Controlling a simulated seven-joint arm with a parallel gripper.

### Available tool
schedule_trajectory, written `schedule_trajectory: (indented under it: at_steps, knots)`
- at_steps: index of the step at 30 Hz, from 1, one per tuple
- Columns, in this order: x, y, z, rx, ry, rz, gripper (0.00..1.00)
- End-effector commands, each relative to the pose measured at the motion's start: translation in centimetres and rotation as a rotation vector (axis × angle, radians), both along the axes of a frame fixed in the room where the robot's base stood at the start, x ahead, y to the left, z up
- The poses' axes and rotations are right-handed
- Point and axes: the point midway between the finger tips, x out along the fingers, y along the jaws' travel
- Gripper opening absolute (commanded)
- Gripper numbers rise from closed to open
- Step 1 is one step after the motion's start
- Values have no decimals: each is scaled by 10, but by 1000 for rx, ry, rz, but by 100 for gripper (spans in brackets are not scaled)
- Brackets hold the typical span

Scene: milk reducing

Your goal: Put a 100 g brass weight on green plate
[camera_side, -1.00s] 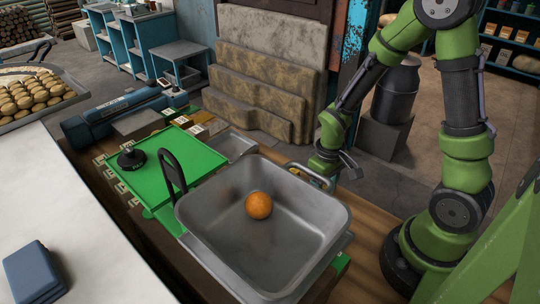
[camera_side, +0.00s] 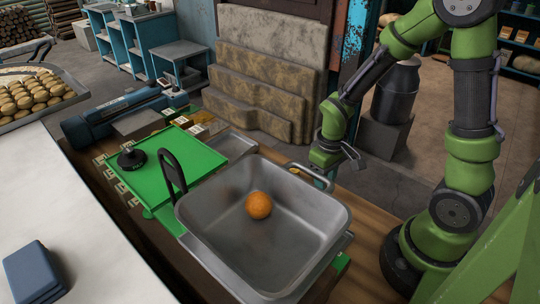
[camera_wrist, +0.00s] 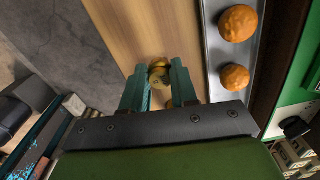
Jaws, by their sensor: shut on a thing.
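My gripper (camera_side: 318,176) is beside the far right rim of the metal pan in the side view. In the wrist view, its two teal fingers (camera_wrist: 160,76) are closed around a small round brass weight (camera_wrist: 159,70), above a wooden surface. The weight's mass marking cannot be read. The green plate (camera_side: 178,182) is left of the pan in the side view, well apart from my gripper. A black knobbed object (camera_side: 131,159) stands on the plate. Some green also shows at the right edge of the wrist view (camera_wrist: 300,113).
The deep metal pan (camera_side: 300,225) lies between my gripper and the green plate and holds an orange (camera_side: 259,205). A blue cylinder (camera_side: 120,115) lies behind the plate. A white counter (camera_side: 90,240) is at left.

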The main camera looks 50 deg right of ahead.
Motion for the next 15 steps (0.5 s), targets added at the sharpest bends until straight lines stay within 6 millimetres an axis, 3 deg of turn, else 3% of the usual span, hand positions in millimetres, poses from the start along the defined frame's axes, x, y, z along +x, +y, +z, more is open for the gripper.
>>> schedule_trajectory:
  at_steps: [3, 9, 15]
  knots:
    - [2, 0, 27, -1, -10, -1, 0]
    - [1, 0, 62, -1, -6, 0, 0]
    - [0, 0, 75, 0, -1, -1, 0]
